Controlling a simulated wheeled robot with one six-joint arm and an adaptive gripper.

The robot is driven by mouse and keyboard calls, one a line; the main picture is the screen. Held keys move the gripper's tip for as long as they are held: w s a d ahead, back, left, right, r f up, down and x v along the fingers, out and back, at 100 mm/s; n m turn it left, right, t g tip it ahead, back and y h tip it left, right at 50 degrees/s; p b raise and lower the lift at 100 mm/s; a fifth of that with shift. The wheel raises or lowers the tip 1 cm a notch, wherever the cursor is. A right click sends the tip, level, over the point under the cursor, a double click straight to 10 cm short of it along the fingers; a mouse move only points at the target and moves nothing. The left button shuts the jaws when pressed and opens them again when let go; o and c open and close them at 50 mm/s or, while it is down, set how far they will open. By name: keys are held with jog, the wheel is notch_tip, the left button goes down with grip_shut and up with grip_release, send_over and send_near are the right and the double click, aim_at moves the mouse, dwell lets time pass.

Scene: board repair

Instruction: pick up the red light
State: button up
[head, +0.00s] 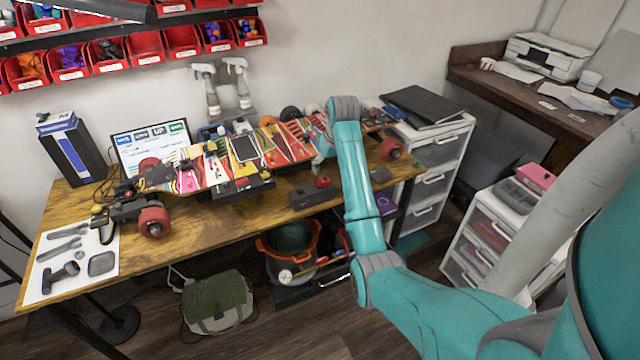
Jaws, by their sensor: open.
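A small red piece (323,182), which may be the red light, sits at the right end of a dark block near the table's front edge, right of the middle. It is too small to make out clearly. My teal arm reaches up from the lower right to the table. My gripper (318,162) is open, just left of the arm's upper link and above the table. It is small and partly hidden by the arm and the board. It appears close behind the red piece in the picture; the gap between them cannot be judged. Nothing shows held in it.
A colourful skateboard (243,150) with red wheels lies along the wooden table (200,232). Spray bottles (240,82) and a screen (150,145) stand behind it. A white sheet with tools (108,240) lies at left. A white drawer unit (438,150) adjoins the table's right end.

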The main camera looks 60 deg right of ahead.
aim_at(323, 180)
jog(key=x, duration=0.8)
jog(key=shift+w+a, duration=0.2)
jog(key=shift+a, duration=0.1)
jog(key=c, duration=1.3)
notch_tip(323, 180, up, 10)
jog(key=shift+r, duration=0.1)
